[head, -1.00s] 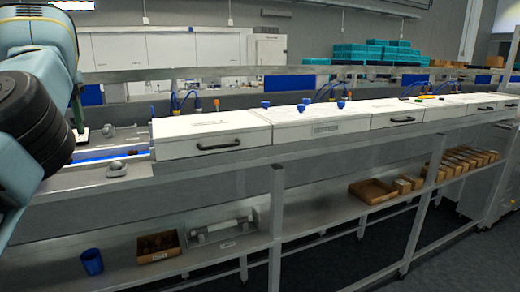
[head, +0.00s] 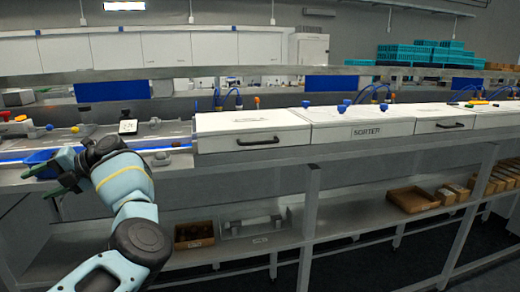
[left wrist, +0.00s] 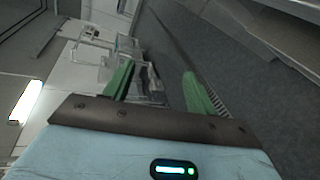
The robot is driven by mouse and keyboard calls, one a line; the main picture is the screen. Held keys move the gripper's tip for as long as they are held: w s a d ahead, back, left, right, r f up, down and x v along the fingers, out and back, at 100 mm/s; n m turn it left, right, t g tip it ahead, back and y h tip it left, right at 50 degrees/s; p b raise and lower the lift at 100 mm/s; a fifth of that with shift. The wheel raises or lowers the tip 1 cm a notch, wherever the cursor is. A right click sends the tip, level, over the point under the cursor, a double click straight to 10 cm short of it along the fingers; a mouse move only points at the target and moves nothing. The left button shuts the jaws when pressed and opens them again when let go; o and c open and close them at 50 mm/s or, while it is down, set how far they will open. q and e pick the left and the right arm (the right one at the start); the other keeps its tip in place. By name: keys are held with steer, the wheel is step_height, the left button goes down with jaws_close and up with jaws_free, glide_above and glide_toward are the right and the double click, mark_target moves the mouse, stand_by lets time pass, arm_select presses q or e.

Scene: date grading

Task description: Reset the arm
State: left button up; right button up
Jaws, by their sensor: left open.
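My left arm comes in from the lower left of the head view. Its left gripper (head: 50,180) has green fingers and is at the front edge of the bench, in front of a blue tray (head: 38,158). The fingers stand apart in the left wrist view (left wrist: 157,85), with nothing between them. Behind them there I see only floor and distant, tilted furniture. My right gripper is in neither view.
White sorter boxes (head: 250,124) line the bench to the right of my arm. A small dark-screened device (head: 128,127) stands behind my wrist. A lower shelf holds a cardboard tray (head: 413,200) and a brown box (head: 194,235). Open floor lies at lower right.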

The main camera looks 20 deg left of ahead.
arm_select(q)
steer(key=w+d+f+m+t+y, duration=0.4)
steer(key=d+m+t, duration=0.2)
steer(key=m+t, duration=0.7)
steer(key=w+d+f+m+t+y, duration=0.4)
steer(key=d+f+m+t, duration=0.15)
steer(key=m+t, duration=0.7)
steer(key=s+d+f+m+t+h, duration=0.2)
steer(key=d+f+m+t+h, duration=0.1)
steer(key=d+f+m+h, duration=1.2)
steer(key=s+d+f+m+g+h, duration=0.45)
steer(key=s+d+f, duration=0.45)
steer(key=f, duration=0.4)
steer(key=s+d+f+g, duration=0.2)
steer(key=s+d+f, duration=0.1)
steer(key=s, duration=0.3)
steer(key=s+d+f+m+g+h, duration=0.1)
steer(key=s+d+f+g, duration=0.1)
steer(key=s, duration=0.4)
steer(key=s+d+f+m+g+h, duration=0.1)
steer(key=s+d+f+g, duration=0.1)
steer(key=s+d+f, duration=0.3)
steer(key=shift+s+d, duration=0.45)
steer(key=shift+s, duration=0.25)
